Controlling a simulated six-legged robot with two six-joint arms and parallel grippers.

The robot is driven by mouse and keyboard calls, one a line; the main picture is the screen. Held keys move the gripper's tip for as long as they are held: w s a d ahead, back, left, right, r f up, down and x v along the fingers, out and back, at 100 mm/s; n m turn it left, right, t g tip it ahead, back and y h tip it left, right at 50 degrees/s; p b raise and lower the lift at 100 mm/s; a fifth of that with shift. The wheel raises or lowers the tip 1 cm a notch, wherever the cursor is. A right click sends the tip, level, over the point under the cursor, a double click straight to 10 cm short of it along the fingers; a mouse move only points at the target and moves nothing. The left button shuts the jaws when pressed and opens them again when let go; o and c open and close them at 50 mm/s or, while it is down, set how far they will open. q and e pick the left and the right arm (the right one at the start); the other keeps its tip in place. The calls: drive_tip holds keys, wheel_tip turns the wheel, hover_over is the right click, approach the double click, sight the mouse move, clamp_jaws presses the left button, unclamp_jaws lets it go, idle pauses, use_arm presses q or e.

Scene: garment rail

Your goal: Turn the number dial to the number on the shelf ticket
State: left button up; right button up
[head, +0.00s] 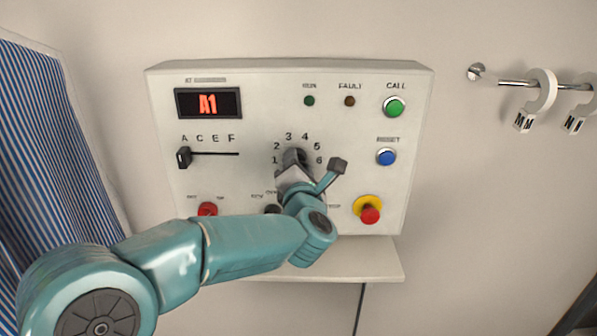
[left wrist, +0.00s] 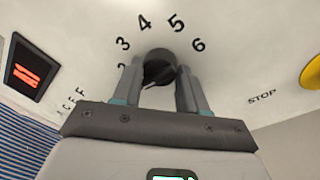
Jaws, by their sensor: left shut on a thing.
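The number dial (head: 294,157) is a dark round knob in the middle of the white control panel, with the numbers 1 to 6 in an arc around it. My left gripper (head: 294,168) reaches it from below and is shut on it. In the left wrist view, the dial (left wrist: 159,66) sits between the two grey fingers of the gripper (left wrist: 159,80). Which number its pointer faces is not clear. The red display (head: 208,102) reads A1. No shelf ticket can be made out. My right gripper is not in view.
A slider (head: 184,157) with letters is at the panel's left. Green (head: 394,106) and blue (head: 386,156) buttons and a red stop button (head: 370,214) are at its right. A shelf (head: 350,262) lies below. Hooked tags (head: 540,92) hang on a rail; striped cloth (head: 45,150) is at left.

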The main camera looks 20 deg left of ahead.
use_arm(q)
drive_tip(key=m, duration=0.7)
drive_tip(key=m+h, duration=0.1)
drive_tip(key=m, duration=0.6)
drive_tip(key=m+t+h, duration=0.1)
drive_tip(key=m, duration=0.6)
drive_tip(key=shift+s+a+m, duration=0.1)
drive_tip(key=shift+a+m, duration=0.2)
drive_tip(key=shift+m, duration=0.1)
drive_tip(key=shift+r, duration=0.1)
drive_tip(key=o, duration=1.1)
drive_tip(key=shift+c, duration=0.2)
drive_tip(key=shift+m, duration=0.3)
drive_tip(key=shift+f, duration=0.2)
